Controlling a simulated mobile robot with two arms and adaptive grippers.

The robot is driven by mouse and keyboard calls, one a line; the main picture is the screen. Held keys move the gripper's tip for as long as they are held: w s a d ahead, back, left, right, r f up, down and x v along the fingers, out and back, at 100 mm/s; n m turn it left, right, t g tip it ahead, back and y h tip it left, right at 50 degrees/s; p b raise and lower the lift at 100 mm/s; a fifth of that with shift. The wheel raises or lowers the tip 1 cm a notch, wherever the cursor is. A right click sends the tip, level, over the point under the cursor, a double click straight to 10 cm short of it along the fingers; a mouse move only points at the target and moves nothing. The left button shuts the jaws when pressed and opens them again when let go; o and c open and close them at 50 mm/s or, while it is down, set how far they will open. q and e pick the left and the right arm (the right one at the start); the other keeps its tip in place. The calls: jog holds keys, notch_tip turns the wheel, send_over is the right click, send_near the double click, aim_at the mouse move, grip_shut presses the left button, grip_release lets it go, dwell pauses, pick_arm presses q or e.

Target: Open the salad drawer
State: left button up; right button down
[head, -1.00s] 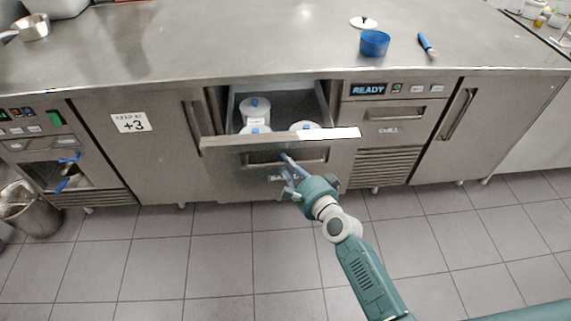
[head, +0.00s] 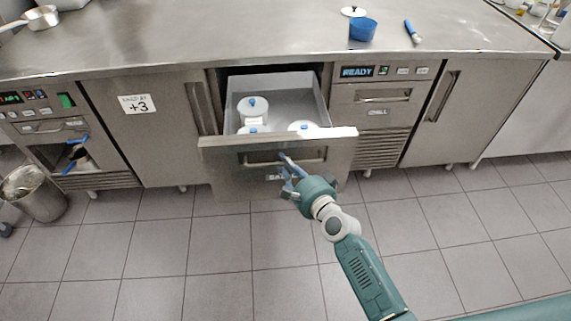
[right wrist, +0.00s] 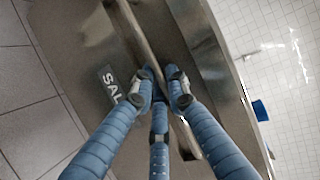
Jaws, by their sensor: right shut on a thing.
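The salad drawer (head: 222,163) is a steel drawer under the worktop, pulled out well from the cabinet, with its grey inside showing. Several white containers with blue knobs (head: 253,106) stand in it. My right gripper (head: 287,166) is at the drawer front, shut on the bar handle. In the right wrist view my blue fingers (right wrist: 160,88) close around the handle (right wrist: 135,35), beside a dark label reading "SAL" (right wrist: 110,86). The gripper hides part of the handle and label in the head view. My left gripper is not in view.
Above is a steel worktop (head: 200,45) with a blue cup (head: 362,29) and a blue-handled tool (head: 412,31). A chill unit (head: 376,95) is right of the drawer. A metal bin (head: 38,192) stands at far left. The tiled floor in front is clear.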

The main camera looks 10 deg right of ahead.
jog(key=c, duration=1.7)
grip_release()
jog(key=v, duration=1.2)
jog(key=s+d+f+n+g+h, duration=0.1)
jog(key=s+d+f+n+g, duration=0.3)
jog(key=f, duration=0.7)
jog(key=s+f+n+g+h, duration=0.1)
jog(key=s+f+h, duration=0.1)
jog(key=s+f, duration=0.65)
jog(key=s+d+f+n+g+h, duration=0.1)
jog(key=s+d+f+n+g, duration=0.15)
jog(key=f, duration=1.15)
jog(key=s+d+f+n+g, duration=0.2)
jog(key=s+f, duration=0.3)
jog(key=s, duration=0.4)
jog(key=s+d+f+n+g+h, duration=0.1)
jog(key=s+f+n, duration=0.3)
jog(key=s, duration=0.6)
jog(key=s+d+f+n+g+h, duration=0.1)
jog(key=s+d+f+n+g, duration=0.2)
jog(key=s+f, duration=0.3)
jog(key=shift+s+d+f+n, duration=0.1)
jog(key=shift+s+f+n, duration=0.1)
jog(key=shift+s, duration=0.9)
jog(key=shift+s+d+f+n, duration=0.1)
jog(key=shift+s+d+f, duration=0.1)
jog(key=shift+s, duration=0.9)
